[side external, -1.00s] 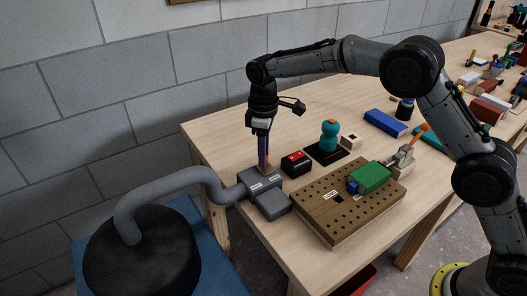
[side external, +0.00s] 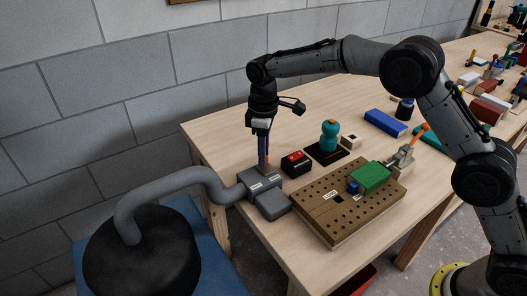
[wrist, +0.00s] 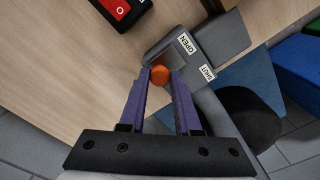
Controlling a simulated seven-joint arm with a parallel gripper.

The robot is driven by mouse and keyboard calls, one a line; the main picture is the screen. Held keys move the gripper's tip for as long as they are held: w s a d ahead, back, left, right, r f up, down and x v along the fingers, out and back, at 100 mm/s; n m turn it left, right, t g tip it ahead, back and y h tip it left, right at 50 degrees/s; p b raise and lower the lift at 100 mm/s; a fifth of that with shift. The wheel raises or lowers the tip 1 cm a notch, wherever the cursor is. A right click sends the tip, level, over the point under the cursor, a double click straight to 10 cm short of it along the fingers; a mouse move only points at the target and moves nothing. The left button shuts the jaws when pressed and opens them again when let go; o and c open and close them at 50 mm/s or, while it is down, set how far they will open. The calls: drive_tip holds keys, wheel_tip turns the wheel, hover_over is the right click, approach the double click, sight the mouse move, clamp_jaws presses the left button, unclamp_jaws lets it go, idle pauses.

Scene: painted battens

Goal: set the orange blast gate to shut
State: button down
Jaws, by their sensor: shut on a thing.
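The orange blast gate shows as an orange knob (wrist: 160,75) in the wrist view, on a grey duct body (wrist: 222,38). The body carries white labels reading OPEN (wrist: 186,44) and SHUT (wrist: 207,72). My gripper (wrist: 162,80) has its two purple fingers closed on the knob, one on each side. In the side external view my gripper (side external: 263,165) points straight down at the grey duct body (side external: 272,205) near the table's left corner. The fingers largely hide the knob there. I cannot tell which label the gate stands at.
A grey hose (side external: 165,178) runs from the duct to a black drum (side external: 140,255). A black box with a red switch (side external: 296,164) stands close behind the duct. A perforated board (side external: 325,215) with a green block (side external: 370,177) lies to the right. The table's back left is clear.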

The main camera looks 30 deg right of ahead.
sight(246, 175)
drive_tip(key=shift+r, duration=0.1)
drive_tip(key=shift+a, duration=2.8)
drive_tip(key=c, duration=0.6)
unclamp_jaws()
wheel_tip(246, 175, up, 14)
